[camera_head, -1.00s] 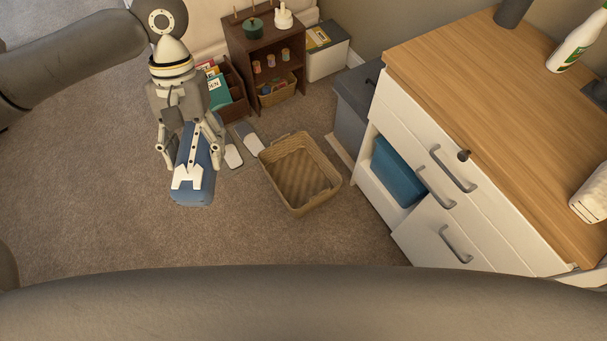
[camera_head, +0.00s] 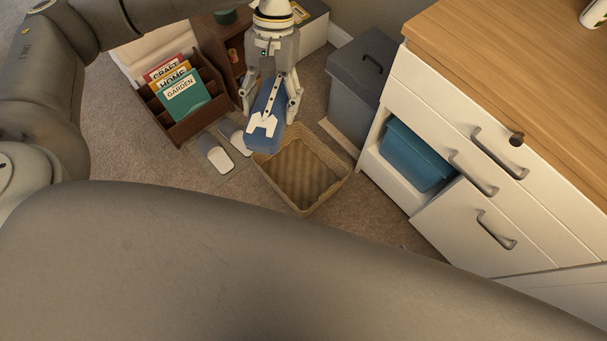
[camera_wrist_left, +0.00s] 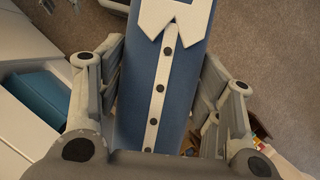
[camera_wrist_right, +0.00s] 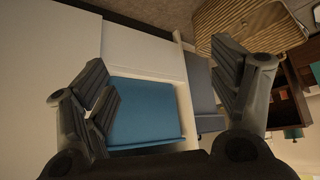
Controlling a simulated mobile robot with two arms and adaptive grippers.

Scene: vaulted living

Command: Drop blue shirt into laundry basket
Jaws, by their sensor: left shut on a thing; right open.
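The folded blue shirt (camera_head: 263,117), with a white collar and button strip, is held by my left gripper (camera_head: 270,108). In the left wrist view the shirt (camera_wrist_left: 165,85) fills the space between the fingers (camera_wrist_left: 158,110). In the head view it overlaps the back left rim of the woven laundry basket (camera_head: 325,198); its exact height above the rim is hard to tell. The basket stands on the carpet and looks empty. My right gripper (camera_wrist_right: 165,100) is open and empty in the right wrist view, with the basket (camera_wrist_right: 255,35) beyond it.
A white cabinet (camera_head: 440,115) with a wooden top stands right of the basket, a blue bin (camera_head: 415,155) in its opening. A grey bin (camera_head: 357,85) is behind. A magazine rack (camera_head: 180,125) and slippers (camera_head: 217,155) are left of the basket.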

